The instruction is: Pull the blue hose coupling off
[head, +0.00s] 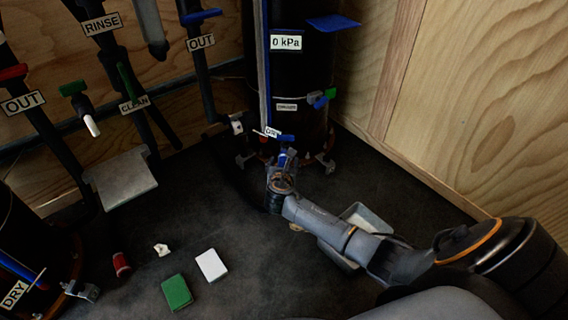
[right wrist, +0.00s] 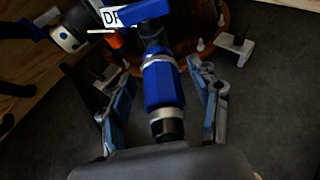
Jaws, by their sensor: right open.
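The blue hose coupling (right wrist: 163,88) fills the middle of the right wrist view, with a light metal ring around it and a dark end with a silver band toward me. In the head view the blue coupling (head: 284,156) shows small, low at the front of the dark tank (head: 290,80). My right gripper (right wrist: 165,82) is open, one finger on each side of the coupling. Gaps show between both fingers and the coupling. In the head view my right gripper (head: 281,172) is at the tank's foot. My left gripper is not in view.
A DRY label (head: 271,132) and blue valve handle sit just above the coupling. A grey tray (head: 362,218) lies partly behind my right arm. A green block (head: 177,291), white block (head: 211,265) and red cylinder (head: 121,263) lie on the floor. Plywood walls enclose the right side.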

